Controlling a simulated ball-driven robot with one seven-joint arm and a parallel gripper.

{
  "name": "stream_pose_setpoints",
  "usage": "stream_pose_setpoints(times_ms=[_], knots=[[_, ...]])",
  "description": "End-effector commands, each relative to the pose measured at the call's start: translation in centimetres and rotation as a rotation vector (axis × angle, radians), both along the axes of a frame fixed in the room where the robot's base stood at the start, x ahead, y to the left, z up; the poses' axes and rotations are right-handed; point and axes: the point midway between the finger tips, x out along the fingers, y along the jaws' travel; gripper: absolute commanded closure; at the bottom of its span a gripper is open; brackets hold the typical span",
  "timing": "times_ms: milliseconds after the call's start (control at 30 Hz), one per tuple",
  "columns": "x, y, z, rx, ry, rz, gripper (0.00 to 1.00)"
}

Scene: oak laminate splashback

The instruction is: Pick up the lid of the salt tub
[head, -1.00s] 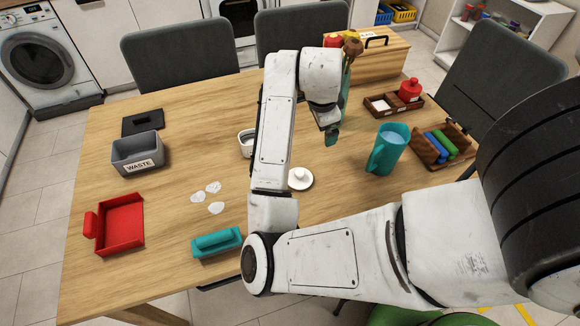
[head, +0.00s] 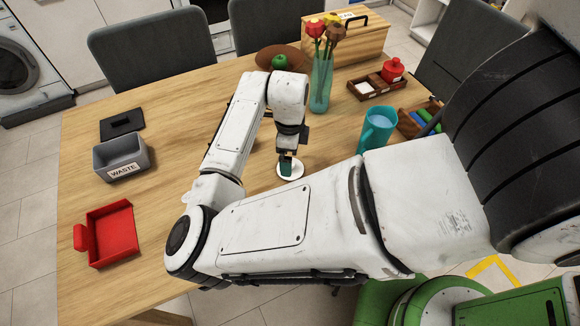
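The white round lid (head: 297,172) lies flat on the wooden table, near the middle of the head view. My gripper (head: 286,168) points down right over the lid, its dark green fingertips at the lid's centre and covering its knob. I cannot tell whether the fingers are open or closed on the knob. The salt tub is not visible now; my arm covers the part of the table to the left of the lid.
A teal jug (head: 377,129) stands right of the lid, and a vase of flowers (head: 321,78) behind it. A grey waste bin (head: 121,158) and a red dustpan-like tray (head: 111,234) are at the left. The left table area between is clear.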

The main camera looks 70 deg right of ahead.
Motion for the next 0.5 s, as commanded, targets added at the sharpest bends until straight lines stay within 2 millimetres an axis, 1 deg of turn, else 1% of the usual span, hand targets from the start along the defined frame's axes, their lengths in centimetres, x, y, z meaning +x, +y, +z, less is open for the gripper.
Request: stream_pose_setpoints(times_ms=[200, 300, 400, 500], knots=[[-0.2, 0.1, -3.0, 0.001, 0.003, 0.002, 0.00], [-0.1, 0.1, -4.1, 0.001, 0.001, 0.002, 0.00], [-0.1, 0.1, -4.7, 0.000, 0.000, 0.002, 0.00], [-0.1, 0.1, -4.8, 0.000, 0.000, 0.001, 0.00]])
